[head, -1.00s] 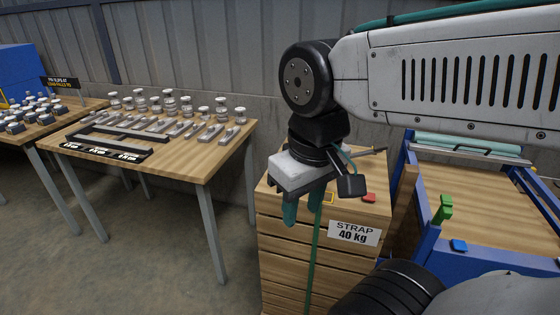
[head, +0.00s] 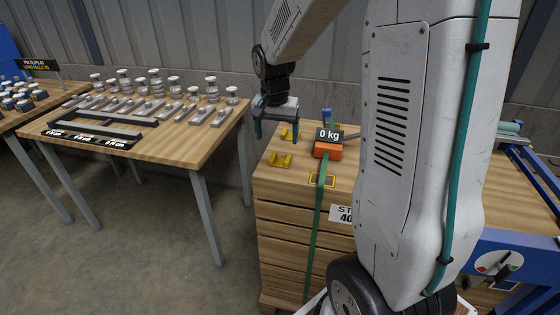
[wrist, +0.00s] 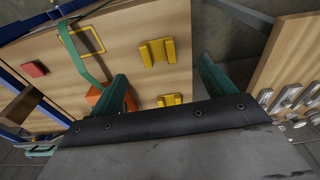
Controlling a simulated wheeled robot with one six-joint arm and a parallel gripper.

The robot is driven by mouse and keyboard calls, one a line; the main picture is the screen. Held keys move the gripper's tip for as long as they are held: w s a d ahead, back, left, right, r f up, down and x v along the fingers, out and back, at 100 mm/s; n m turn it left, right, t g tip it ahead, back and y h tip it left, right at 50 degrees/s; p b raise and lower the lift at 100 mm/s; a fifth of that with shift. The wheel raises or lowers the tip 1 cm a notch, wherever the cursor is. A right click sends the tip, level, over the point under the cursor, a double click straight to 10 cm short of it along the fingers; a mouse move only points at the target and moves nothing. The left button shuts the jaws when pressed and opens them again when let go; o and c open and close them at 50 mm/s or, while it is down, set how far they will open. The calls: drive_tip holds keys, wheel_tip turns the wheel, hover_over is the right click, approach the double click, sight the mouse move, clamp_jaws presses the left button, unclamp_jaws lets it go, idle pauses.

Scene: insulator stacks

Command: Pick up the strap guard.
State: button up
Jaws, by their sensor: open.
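Two yellow channel-shaped pieces, which look like strap guards, lie on the wooden crate top. The nearer guard (head: 280,161) lies in the open, and it also shows in the wrist view (wrist: 157,53). The farther guard (head: 286,134) is partly behind my gripper; in the wrist view (wrist: 169,100) it lies close to the gripper's dark body. My gripper (head: 276,130) is open and empty above the crate's back left part. In the wrist view its teal fingers (wrist: 162,70) stand either side of the guards, apart from them.
A green strap (head: 315,215) runs down the crate (head: 275,191) front. An orange device (head: 328,151) with a "0 kg" display stands right of the guards. A yellow outline (head: 323,180) marks the crate top's front. The table (head: 170,150) at left holds several insulators.

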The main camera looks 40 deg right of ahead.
sight(280, 161)
drive_tip(key=f, duration=0.3)
drive_tip(key=d+f, duration=0.1)
drive_tip(key=f, duration=0.1)
drive_tip(key=w+f, duration=0.1)
drive_tip(key=f, duration=0.2)
drive_tip(key=shift+d+f, duration=0.3)
drive_tip(key=shift+d, duration=0.1)
drive_tip(key=shift+s, duration=0.1)
drive_tip(key=c, duration=1.1)
